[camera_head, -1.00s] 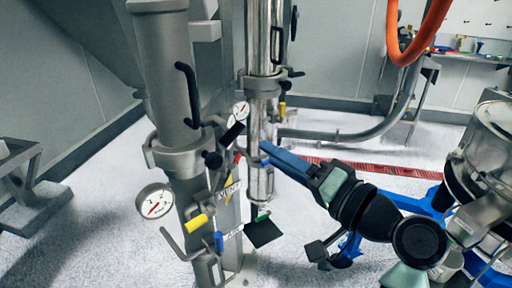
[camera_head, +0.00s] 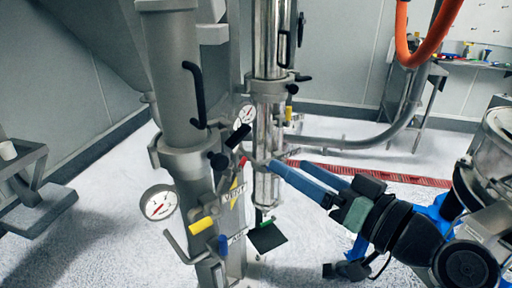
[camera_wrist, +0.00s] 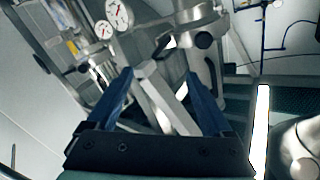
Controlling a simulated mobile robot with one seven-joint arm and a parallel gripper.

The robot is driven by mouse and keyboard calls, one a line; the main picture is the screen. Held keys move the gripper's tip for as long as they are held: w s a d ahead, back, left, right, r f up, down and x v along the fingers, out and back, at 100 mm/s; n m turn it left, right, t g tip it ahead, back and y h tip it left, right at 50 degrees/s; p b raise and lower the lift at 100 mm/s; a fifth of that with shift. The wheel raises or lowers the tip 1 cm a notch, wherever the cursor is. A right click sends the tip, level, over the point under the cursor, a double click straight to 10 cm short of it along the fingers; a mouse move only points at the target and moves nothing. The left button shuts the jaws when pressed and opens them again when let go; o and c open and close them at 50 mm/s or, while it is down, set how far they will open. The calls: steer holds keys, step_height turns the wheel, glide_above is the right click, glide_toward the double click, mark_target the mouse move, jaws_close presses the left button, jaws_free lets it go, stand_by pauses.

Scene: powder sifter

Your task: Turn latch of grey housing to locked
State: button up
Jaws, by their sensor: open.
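The grey housing (camera_head: 178,75) is a matte upright cylinder at left centre in the head view, with a clamp collar (camera_head: 185,157) around it. A bent black handle (camera_head: 195,95) stands along its side. A black knob (camera_head: 218,160) and a dark grip (camera_head: 238,135) sit at the collar's right; I cannot tell which is the latch or its position. My gripper (camera_head: 290,164) is open, its blue fingers apart, right of the grey housing and near a shiny steel column (camera_head: 268,130). In the wrist view, my gripper (camera_wrist: 158,76) has a grey square bar (camera_wrist: 165,100) showing between its fingers; contact is unclear.
A pressure gauge (camera_head: 159,202), a yellow handle (camera_head: 202,225) and a blue handle (camera_head: 223,244) stick out low on the grey housing. An orange hose (camera_head: 425,45) hangs at upper right. A metal stand (camera_head: 35,185) is at left. Open floor lies between.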

mark_target(242, 138)
steer(key=w+a+n, duration=0.2)
steer(key=w+n, duration=0.1)
steer(key=w+a+n+p, duration=0.1)
steer(key=w+a+n, duration=0.2)
steer(key=n, duration=0.1)
steer(key=w+a+n, duration=0.2)
steer(key=w+n, duration=0.1)
steer(key=shift+w+a+n+p, duration=0.35)
steer(key=shift+a+n, duration=0.05)
steer(key=c, duration=1.1)
